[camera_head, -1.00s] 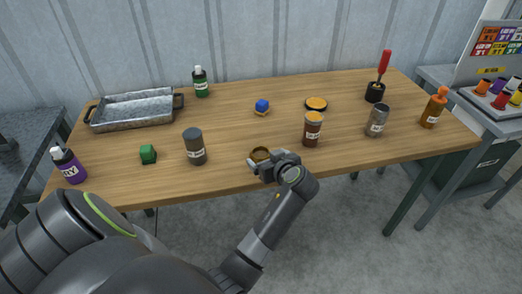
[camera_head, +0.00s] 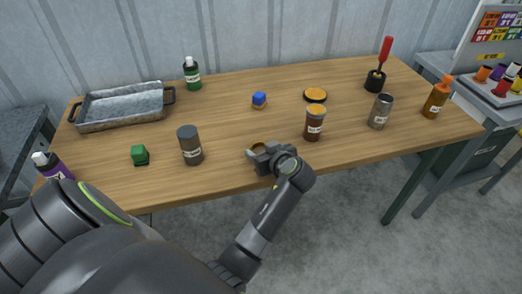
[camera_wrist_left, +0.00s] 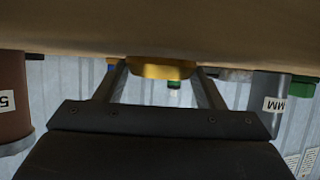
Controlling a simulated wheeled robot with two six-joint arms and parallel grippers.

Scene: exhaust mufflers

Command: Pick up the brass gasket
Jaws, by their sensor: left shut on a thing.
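The brass gasket (camera_head: 259,147) is a small gold ring near the front edge of the table, mostly hidden behind my left gripper (camera_head: 258,154) in the head view. In the left wrist view the gasket (camera_wrist_left: 160,69) shows gold between the two fingers of the left gripper (camera_wrist_left: 160,72), which are shut on it. The gasket is at or very near the wooden table top (camera_head: 230,128); I cannot tell whether it touches it. My right gripper is not in view.
A grey can (camera_head: 190,146) stands to the left and a brown jar (camera_head: 314,124) to the right of the gripper. A blue block (camera_head: 259,100) and an orange-topped disc (camera_head: 315,95) lie behind. A metal tray (camera_head: 122,108) sits at the back left. A green block (camera_head: 140,154) lies at the left.

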